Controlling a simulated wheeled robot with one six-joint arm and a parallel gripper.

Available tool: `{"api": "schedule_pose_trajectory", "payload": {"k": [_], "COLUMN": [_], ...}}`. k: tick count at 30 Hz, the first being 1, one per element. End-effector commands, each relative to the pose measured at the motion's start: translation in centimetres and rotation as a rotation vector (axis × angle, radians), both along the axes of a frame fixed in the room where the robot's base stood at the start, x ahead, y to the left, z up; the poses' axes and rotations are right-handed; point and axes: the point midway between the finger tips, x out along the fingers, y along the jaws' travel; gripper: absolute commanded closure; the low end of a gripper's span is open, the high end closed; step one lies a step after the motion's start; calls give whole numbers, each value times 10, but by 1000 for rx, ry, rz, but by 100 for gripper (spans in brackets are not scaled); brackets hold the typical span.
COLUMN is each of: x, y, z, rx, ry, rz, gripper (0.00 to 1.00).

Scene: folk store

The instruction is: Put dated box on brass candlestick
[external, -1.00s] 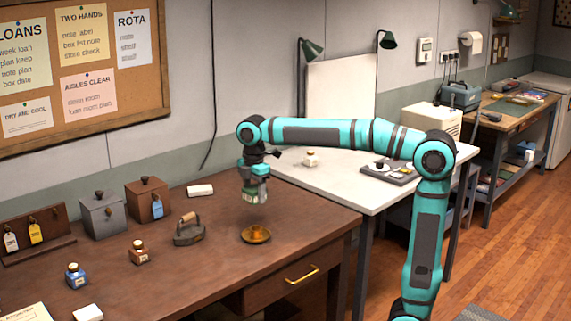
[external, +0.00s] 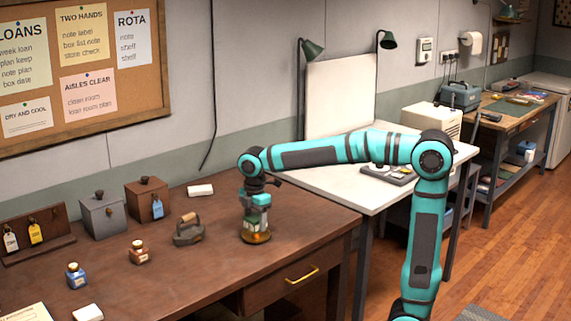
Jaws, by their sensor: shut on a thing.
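The brass candlestick (external: 257,239), a low round golden-brown dish, stands on the brown wooden desk near its right end. My gripper (external: 256,225) points straight down directly over it, with the fingertips low at the candlestick. The gripper is shut on a small box, which the fingers and the small scale mostly hide. I cannot tell whether the box touches the candlestick.
A dark flat iron (external: 188,233) stands just left of the candlestick. Further left are a brown ink bottle (external: 138,254), a blue bottle (external: 76,277), a brown box (external: 146,204) and a grey box (external: 102,217). The desk front by the drawer is clear.

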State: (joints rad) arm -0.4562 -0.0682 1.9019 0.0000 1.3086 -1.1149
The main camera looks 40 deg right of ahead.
Motion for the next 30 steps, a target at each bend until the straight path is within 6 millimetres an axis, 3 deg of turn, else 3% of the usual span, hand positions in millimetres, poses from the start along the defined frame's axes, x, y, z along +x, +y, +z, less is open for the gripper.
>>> {"api": "schedule_pose_trajectory", "payload": {"k": [8, 9, 12, 23, 30], "x": [0, 0, 0, 0, 0], "y": [0, 0, 0, 0, 0], "z": [-2, -2, -2, 3, 38], "rx": [0, 0, 0, 1, 2], "ry": [0, 0, 0, -2, -4], "rz": [0, 0, 0, 0, 0], "gripper": [70, 39, 24, 24, 24]}}
